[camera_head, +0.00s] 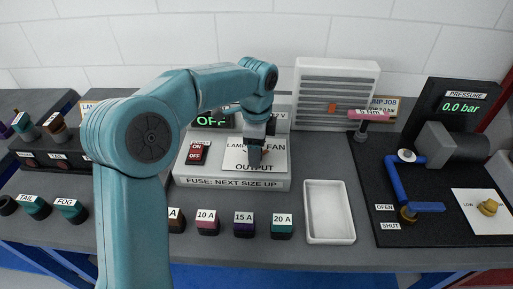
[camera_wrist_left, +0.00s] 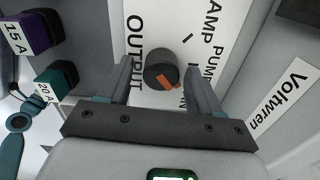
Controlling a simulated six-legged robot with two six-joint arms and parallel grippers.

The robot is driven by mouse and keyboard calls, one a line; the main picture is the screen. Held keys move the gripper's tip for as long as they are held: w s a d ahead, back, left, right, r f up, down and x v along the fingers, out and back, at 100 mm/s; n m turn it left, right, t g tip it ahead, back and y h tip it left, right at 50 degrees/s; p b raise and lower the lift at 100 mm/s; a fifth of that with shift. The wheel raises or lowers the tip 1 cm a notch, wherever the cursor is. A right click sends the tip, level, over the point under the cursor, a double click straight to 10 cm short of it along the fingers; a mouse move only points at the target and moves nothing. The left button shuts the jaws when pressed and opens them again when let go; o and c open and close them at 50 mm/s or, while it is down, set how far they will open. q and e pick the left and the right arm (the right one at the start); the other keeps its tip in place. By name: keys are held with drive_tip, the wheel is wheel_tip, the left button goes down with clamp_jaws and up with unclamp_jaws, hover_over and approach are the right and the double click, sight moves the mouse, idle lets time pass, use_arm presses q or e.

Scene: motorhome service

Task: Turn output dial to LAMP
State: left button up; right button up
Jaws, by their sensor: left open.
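The output dial (camera_wrist_left: 160,68) is a dark round knob with an orange pointer mark, seen in the left wrist view on a white plate lettered OUTPUT, PUMP and a partly cut-off LAMP. The orange mark sits toward the lower right there, on the side away from the LAMP lettering. My left gripper (camera_wrist_left: 160,88) is open, with one finger on each side of the dial and visible gaps between. In the head view my left gripper (camera_head: 256,156) points down over the output plate (camera_head: 234,160) and hides the dial. My right gripper is not in view.
A red ON/OFF switch (camera_head: 198,153) sits left of the plate. A row of fuses, including the 20 A fuse (camera_head: 282,226), stands in front. An empty white tray (camera_head: 329,212) is to the right. A slatted heater-like box (camera_head: 334,95) stands behind, and a blue-handled valve (camera_head: 396,186) farther right.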

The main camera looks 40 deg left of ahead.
use_arm(q)
drive_tip(key=shift+a, duration=0.1)
drive_tip(key=shift+c, duration=0.3)
drive_tip(key=c, duration=1)
drive_tip(key=n+p, duration=0.1)
drive_tip(key=n, duration=0.2)
drive_tip(key=shift+r+n, duration=0.1)
drive_tip(key=shift+n, duration=0.2)
drive_tip(key=n+p, duration=0.1)
drive_tip(key=n, duration=0.4)
drive_tip(key=shift+n, duration=0.3)
drive_tip(key=n, duration=0.5)
drive_tip(key=shift+w+a, duration=0.1)
drive_tip(key=n, duration=0.5)
drive_tip(key=shift+a, duration=0.1)
drive_tip(key=shift+n, duration=0.4)
